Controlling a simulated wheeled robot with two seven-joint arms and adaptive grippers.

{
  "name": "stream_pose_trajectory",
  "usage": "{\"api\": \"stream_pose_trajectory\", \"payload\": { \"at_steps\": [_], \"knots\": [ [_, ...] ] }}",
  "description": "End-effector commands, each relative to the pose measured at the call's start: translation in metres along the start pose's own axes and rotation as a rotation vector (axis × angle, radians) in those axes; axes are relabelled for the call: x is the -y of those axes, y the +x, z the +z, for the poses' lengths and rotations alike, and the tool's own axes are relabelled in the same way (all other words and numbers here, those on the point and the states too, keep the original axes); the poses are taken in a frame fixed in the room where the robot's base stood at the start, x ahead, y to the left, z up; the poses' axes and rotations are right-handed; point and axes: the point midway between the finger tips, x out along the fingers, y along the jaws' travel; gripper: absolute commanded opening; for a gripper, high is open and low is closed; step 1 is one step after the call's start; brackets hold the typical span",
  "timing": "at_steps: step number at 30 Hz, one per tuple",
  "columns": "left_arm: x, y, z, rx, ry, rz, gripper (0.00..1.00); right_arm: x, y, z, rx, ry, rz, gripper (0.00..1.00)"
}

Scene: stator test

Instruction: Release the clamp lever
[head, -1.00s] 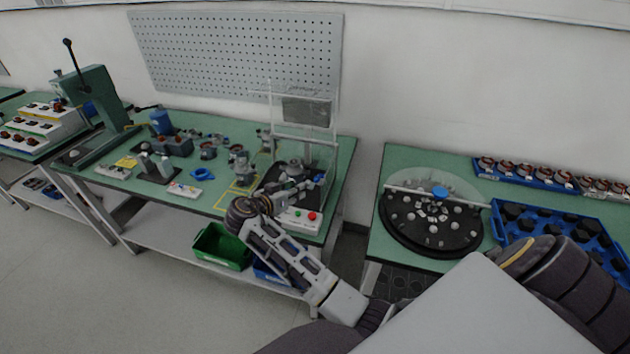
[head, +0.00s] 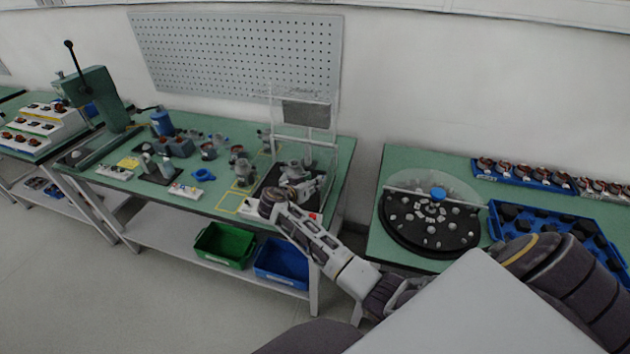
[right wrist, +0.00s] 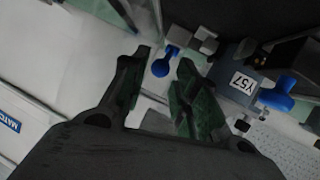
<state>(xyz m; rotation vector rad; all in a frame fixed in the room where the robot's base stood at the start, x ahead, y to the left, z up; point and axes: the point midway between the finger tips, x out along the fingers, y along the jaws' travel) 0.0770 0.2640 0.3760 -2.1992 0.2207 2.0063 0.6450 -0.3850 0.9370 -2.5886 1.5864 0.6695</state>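In the right wrist view, a blue lever end with a round tip (right wrist: 163,65), which looks like the clamp lever, lies between the tips of my right gripper (right wrist: 165,60). The fingers are apart, with a gap on each side of the blue part; I cannot tell whether they touch it. Right of it is a grey block labelled Y57 (right wrist: 240,84) with another blue knob (right wrist: 276,95). In the head view, my right gripper (head: 303,188) is at the test fixture (head: 272,174) on the left bench; the lever is too small or hidden there. My left gripper is not in view.
A clear-sided frame with a grey panel (head: 306,113) stands over the fixture. Small parts and tools cover the bench (head: 215,170) to the left. Green (head: 224,246) and blue (head: 281,265) bins sit on its lower shelf. A round dial table (head: 430,222) stands right.

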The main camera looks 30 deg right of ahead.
Motion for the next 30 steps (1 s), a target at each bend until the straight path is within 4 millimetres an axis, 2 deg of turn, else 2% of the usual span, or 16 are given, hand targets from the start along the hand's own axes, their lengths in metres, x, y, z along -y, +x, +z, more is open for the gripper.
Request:
{"api": "stream_pose_trajectory", "payload": {
  "at_steps": [8,19,26,30],
  "knots": [
    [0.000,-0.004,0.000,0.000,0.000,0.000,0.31,0.000,0.021,0.000,0.001,0.000,0.000,0.30],
    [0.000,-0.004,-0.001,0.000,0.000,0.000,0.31,0.000,0.024,0.000,0.000,0.001,-0.001,0.30],
    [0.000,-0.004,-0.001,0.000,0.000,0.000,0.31,0.000,0.024,0.000,0.001,0.000,-0.001,0.01],
    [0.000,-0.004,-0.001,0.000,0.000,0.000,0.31,0.000,0.024,0.001,0.001,0.000,-0.001,0.00]
  ]
}}
